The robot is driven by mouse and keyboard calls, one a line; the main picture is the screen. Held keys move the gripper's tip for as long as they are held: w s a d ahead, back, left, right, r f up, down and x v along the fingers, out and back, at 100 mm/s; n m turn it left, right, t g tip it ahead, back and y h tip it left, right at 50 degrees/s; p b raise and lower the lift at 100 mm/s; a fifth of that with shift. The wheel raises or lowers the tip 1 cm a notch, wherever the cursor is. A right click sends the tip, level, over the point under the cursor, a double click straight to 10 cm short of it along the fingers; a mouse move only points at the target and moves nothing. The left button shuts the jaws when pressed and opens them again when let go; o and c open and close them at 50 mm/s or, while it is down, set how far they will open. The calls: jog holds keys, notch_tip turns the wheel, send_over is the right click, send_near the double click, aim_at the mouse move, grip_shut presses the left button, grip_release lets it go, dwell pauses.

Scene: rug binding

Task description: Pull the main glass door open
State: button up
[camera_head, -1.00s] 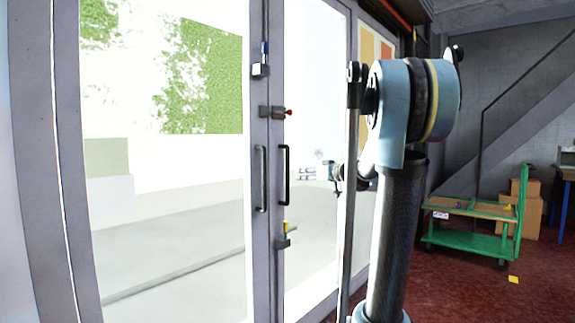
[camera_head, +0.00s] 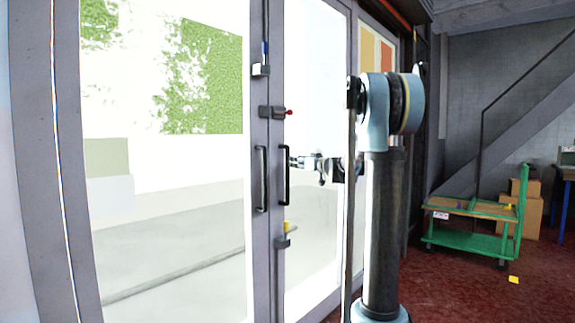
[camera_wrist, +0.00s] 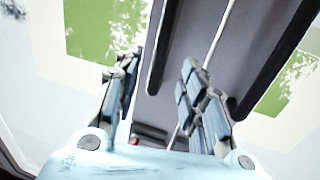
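The glass double door (camera_head: 160,210) stands shut in a grey frame on the left in the head view. It has two dark vertical bar handles, a left one (camera_head: 262,178) and a right one (camera_head: 285,175). My gripper (camera_head: 297,162) is just right of the right handle's upper part. In the wrist view my gripper (camera_wrist: 160,68) is open, its two fingers spread. The right handle's bar (camera_wrist: 165,45) shows between and beyond the fingertips; contact cannot be told. The left handle (camera_wrist: 278,55) lies outside the right finger.
A latch with a red knob (camera_head: 277,112) sits above the handles, another with a blue tip (camera_head: 262,68) higher. A yellow-topped latch (camera_head: 284,238) is below. A green cart (camera_head: 470,243) and cardboard boxes (camera_head: 530,210) stand right; the red floor before them is mostly clear.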

jog(key=x, duration=0.8)
grip_shut()
